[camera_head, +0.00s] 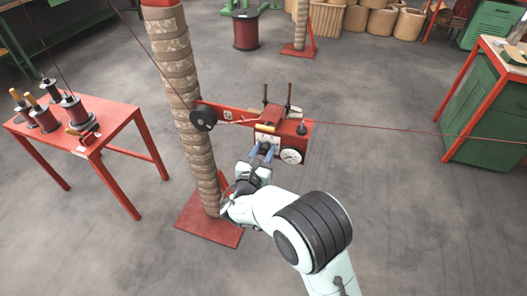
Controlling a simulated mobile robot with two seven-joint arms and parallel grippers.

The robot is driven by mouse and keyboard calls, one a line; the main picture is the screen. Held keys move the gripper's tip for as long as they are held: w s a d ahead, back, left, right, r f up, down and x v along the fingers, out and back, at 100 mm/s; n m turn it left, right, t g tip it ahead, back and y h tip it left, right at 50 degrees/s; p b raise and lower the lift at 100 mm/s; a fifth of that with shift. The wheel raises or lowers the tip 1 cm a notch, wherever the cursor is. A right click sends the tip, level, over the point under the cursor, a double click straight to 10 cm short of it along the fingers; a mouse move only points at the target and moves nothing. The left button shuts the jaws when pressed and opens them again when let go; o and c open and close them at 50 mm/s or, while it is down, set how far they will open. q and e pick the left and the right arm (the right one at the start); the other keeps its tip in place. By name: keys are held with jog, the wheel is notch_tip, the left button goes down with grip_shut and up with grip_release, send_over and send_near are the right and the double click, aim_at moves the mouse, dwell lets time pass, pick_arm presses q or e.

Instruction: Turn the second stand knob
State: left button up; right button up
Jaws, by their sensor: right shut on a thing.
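A stand (177,85) with a wrapped post and a red base plate rises left of the middle. A red arm on it carries a black pulley (203,117) and a red box (294,133) with a white dial (291,156). My right gripper (262,152) reaches up to the front of the box and is shut at its lower left side, just left of the dial. The knob is hidden or too small to make out between the fingertips. My left gripper is not in view.
A red table (112,130) with several spools (75,110) stands at the left. A green cabinet (487,115) is at the right. A thin red wire (400,128) runs right from the box. A second stand (302,25) and a red spool (246,30) are behind. Floor between is clear.

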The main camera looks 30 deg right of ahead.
jog(key=m, duration=0.3)
jog(key=shift+s+f+b, duration=0.1)
jog(key=shift+f+b, duration=0.05)
jog(key=shift+b, duration=0.2)
jog(key=m+b, duration=0.1)
jog(key=m, duration=0.1)
jog(key=shift+m, duration=0.4)
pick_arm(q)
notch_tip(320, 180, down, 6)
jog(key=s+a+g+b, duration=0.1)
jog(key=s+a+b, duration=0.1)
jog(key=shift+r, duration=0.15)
pick_arm(e)
jog(key=shift+m, duration=1.8)
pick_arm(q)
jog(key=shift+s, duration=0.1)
pick_arm(e)
jog(key=o, duration=1)
